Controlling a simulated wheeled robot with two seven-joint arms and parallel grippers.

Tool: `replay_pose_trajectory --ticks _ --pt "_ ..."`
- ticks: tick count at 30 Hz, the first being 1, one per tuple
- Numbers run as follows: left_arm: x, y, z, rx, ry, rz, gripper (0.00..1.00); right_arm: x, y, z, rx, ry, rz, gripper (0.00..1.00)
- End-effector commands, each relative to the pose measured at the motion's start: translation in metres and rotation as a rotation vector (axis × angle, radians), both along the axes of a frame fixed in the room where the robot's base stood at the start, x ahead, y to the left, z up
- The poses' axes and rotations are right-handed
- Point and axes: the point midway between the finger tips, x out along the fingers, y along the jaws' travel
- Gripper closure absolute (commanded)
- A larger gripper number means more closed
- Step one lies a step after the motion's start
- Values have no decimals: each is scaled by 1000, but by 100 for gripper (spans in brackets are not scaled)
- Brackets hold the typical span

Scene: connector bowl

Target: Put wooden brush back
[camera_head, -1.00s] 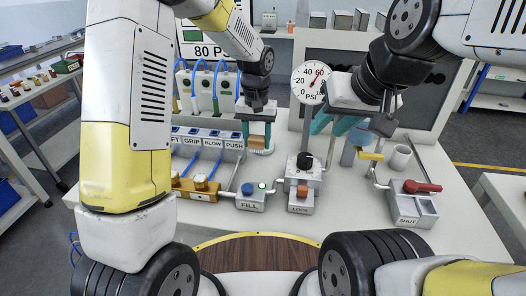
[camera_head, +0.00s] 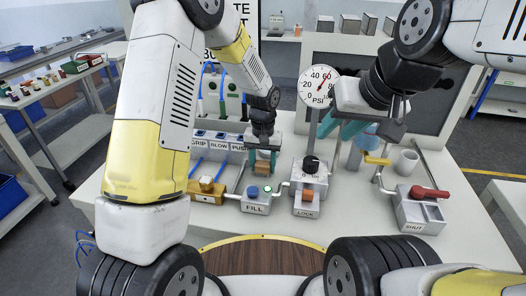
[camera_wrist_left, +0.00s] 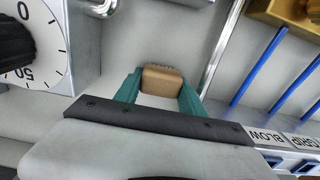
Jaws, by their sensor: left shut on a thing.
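My left gripper (camera_head: 263,170) is shut on the wooden brush (camera_head: 262,166), above the bench just behind the FILL block. In the left wrist view the brush (camera_wrist_left: 162,80) is a small brown block with a ridged edge, between the two teal fingertips (camera_wrist_left: 160,88). The rest of the brush is hidden. My right gripper (camera_head: 340,130) has its teal fingers apart, with nothing seen between them, to the right of the gauge post.
The FILL block (camera_head: 256,204) with a blue knob and green light, the LOCK block (camera_head: 307,206) and a black-knobbed dial box (camera_head: 310,176) stand close by. Labelled switches (camera_head: 217,146) line the left.

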Motion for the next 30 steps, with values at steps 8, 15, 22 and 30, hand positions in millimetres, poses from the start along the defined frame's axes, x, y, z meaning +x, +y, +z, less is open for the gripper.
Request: replay_pose_trajectory --ticks 8,15,22,30 --pt "0 0 0 0 1 0 31 0 0 0 0 0 0 64" --pt "0 0 4 0 -1 0 31 0 0 0 0 0 0 64" --pt "1 0 43 -1 -5 -1 31 0 0 0 0 0 0 64" --pt "0 0 99 -2 -4 0 31 0 0 0 0 0 0 64"
